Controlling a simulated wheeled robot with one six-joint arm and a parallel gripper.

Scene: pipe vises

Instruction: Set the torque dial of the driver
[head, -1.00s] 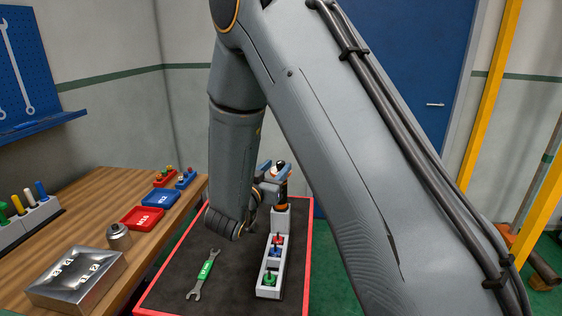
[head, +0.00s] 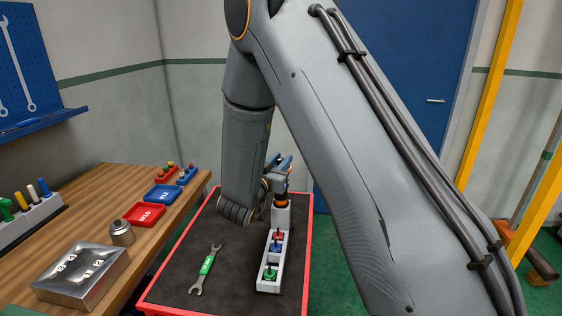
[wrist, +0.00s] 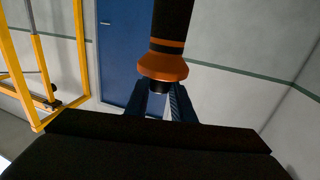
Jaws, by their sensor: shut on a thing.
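The driver (head: 282,198) stands at the far end of the pale grey holder (head: 281,217), black with an orange collar. In the wrist view the driver (wrist: 164,66) shows its black body, orange bands and flared orange collar. My gripper (wrist: 157,93) is shut on the driver. Its two blue fingers lie either side of the narrow dark end past the orange collar. In the head view my gripper (head: 284,166) is at the driver's top. Any dial markings are too small or hidden to read.
The holder carries red, blue and green knobbed pieces (head: 270,273). A green-handled wrench (head: 206,267) lies left of it on the dark, red-edged table (head: 180,285). The wooden bench at left bears red and blue trays (head: 145,214), a metal can (head: 121,233) and a metal box (head: 82,273).

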